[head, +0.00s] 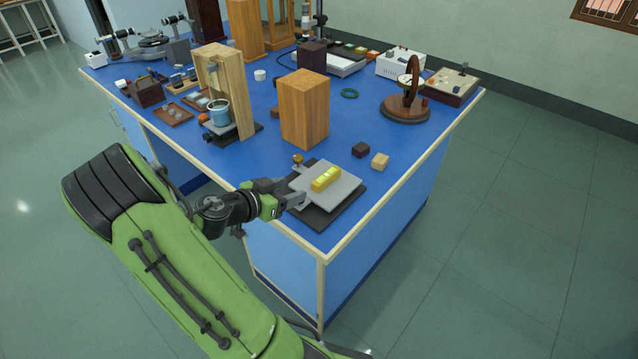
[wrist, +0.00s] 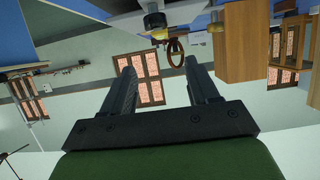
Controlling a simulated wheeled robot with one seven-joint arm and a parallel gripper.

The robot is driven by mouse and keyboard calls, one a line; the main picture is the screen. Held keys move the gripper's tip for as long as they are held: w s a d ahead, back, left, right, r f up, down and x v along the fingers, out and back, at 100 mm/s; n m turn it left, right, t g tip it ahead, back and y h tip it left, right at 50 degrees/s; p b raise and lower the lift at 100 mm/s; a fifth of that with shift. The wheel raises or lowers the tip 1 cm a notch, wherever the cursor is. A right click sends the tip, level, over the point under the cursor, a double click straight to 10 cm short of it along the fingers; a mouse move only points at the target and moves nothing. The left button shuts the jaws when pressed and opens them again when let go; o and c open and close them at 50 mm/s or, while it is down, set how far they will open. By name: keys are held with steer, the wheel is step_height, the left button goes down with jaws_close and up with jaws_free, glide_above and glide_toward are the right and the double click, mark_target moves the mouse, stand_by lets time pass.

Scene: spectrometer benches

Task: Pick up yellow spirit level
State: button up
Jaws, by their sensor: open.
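The yellow spirit level (head: 325,179) lies flat on a light grey plate (head: 345,193), which sits on a dark base near the front corner of the blue bench. My gripper (head: 298,201) is at the plate's left edge in the head view, a short way left of the level and apart from it. In the wrist view my gripper (wrist: 157,64) shows two dark fingers spread apart with nothing between them.
A brass knob (head: 297,159) stands at the plate's back left. A wooden block (head: 304,108) stands behind it.

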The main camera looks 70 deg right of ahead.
mark_target(324, 176)
steer(key=b+x, duration=0.1)
steer(key=x, duration=1.3)
steer(key=shift+d+f, duration=0.25)
steer(key=shift+d, duration=0.15)
steer(key=shift+a, duration=0.1)
steer(key=shift+c, duration=0.4)
jaws_close()
steer(key=shift+r, duration=0.2)
